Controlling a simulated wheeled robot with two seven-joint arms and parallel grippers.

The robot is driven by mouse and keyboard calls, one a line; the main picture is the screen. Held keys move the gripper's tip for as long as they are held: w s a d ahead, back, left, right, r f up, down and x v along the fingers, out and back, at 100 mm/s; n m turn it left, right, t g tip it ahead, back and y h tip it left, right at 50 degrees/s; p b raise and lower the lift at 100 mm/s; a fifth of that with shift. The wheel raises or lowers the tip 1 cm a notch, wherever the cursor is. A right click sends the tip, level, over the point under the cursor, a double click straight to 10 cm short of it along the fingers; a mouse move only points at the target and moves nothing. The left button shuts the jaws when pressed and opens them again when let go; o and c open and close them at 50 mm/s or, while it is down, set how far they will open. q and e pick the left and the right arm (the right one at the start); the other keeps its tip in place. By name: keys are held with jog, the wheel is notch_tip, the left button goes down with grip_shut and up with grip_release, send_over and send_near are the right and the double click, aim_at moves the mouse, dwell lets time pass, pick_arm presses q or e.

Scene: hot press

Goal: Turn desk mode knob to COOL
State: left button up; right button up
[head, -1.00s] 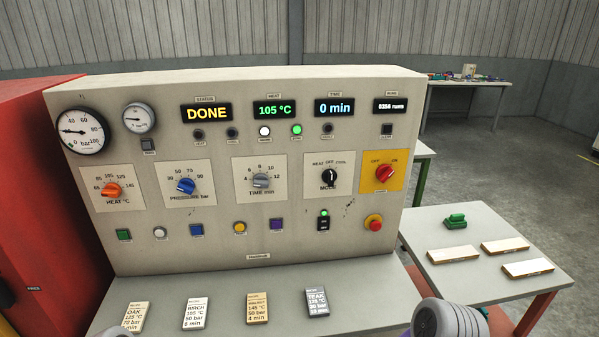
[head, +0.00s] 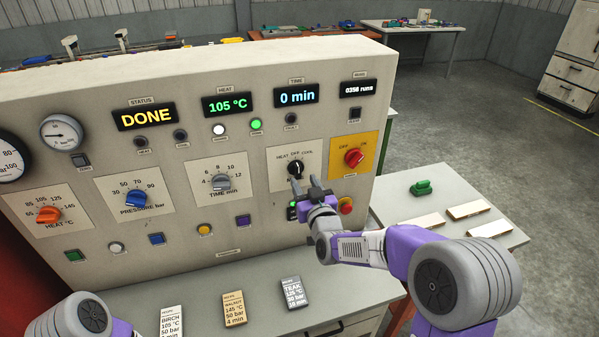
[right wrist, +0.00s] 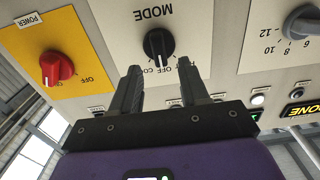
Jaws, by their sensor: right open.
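The mode knob (head: 295,168) is a black knob on a pale plate marked HEAT, OFF and COOL, on the control panel's right half. In the right wrist view the knob (right wrist: 158,46) appears upside down, its pointer toward OFF. My right gripper (head: 304,184) is open just in front of and below the knob in the head view. In the right wrist view its two dark fingers (right wrist: 159,70) are spread toward either side of the knob, with nothing between them. My left gripper is out of view.
The red power knob (head: 354,157) sits on a yellow plate right beside the mode knob; a red emergency button (head: 345,205) is below it. The time knob (head: 221,183) is to the left. Recipe cards lie on the ledge (head: 258,325) below. A side table (head: 440,190) stands at right.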

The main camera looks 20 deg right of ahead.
aim_at(299, 173)
jog(key=shift+w, duration=2.2)
jog(key=shift+f, duration=0.1)
grip_shut()
